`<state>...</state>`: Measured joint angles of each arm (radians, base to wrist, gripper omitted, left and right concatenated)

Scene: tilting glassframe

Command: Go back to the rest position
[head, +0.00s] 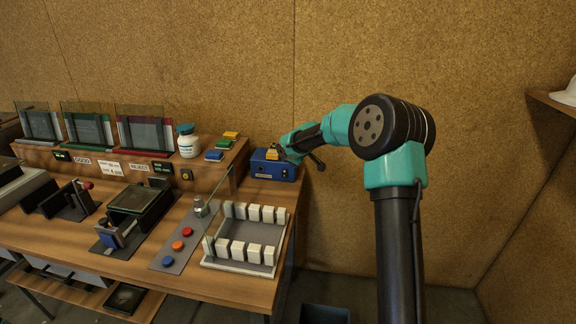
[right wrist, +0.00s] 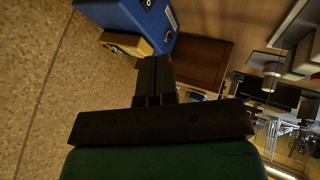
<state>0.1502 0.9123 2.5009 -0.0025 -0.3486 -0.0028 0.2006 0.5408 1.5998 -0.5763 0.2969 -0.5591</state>
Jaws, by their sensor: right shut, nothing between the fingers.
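My right arm comes in from the right in the head view. Its gripper (head: 284,151) is at the blue box (head: 270,171) on the right end of the bench. In the right wrist view the gripper's dark fingers (right wrist: 154,68) are together with nothing between them. A yellow block (right wrist: 125,43) and the blue box (right wrist: 135,12) are just beyond the fingertips. The yellow block also shows on the box in the head view (head: 272,154). Whether the fingers touch either is unclear. My left gripper is out of view.
On the bench are a white-block rack (head: 240,268), a button panel (head: 170,258), a dark tilting frame (head: 135,200) and a white bottle (head: 188,143). Glass-fronted panels (head: 145,130) stand at the back. A shelf (head: 550,101) is at far right. The space right of the bench is open.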

